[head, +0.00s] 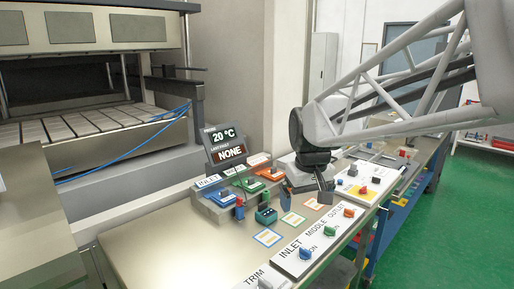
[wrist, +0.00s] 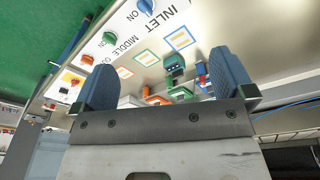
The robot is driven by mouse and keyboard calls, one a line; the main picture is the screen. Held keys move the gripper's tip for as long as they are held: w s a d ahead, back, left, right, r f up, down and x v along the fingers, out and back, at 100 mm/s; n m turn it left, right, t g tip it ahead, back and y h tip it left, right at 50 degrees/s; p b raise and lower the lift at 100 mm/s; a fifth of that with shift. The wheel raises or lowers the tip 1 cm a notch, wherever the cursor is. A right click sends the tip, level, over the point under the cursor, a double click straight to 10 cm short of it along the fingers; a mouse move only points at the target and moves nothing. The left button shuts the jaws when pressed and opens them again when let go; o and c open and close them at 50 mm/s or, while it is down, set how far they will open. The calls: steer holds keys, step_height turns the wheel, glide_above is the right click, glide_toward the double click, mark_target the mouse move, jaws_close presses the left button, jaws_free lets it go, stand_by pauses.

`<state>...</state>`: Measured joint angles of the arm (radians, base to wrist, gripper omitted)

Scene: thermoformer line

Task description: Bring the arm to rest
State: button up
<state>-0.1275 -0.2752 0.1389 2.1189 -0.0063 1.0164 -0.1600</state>
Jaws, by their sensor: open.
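My gripper (head: 309,190) hangs above the bench (head: 165,234), over the area behind the labelled knob panel. In the wrist view my gripper (wrist: 165,72) shows two blue-grey fingers set wide apart, with nothing held between them. My arm reaches in from the upper right of the head view. A teal block (head: 266,215) stands on the bench to the left of my gripper, apart from it. It also shows beyond the fingers in the wrist view (wrist: 174,64).
A knob panel (head: 292,263) reads INLET, MIDDLE, OUTLET. A stepped block with blue, green and orange units (head: 213,208) stands behind, below a display (head: 225,145) reading 20 °C and NONE. A white control box (head: 349,197) is right of my gripper. The bench's left part is bare.

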steer(key=s+d+f+m, duration=0.1)
steer(key=s+d+f, duration=0.2)
steer(key=s, duration=0.8)
steer(key=s+d+f+m+t, duration=0.1)
steer(key=s+d+f, duration=0.3)
steer(key=s, duration=0.7)
steer(key=shift+s+m, duration=0.4)
steer(key=shift+m, duration=0.4)
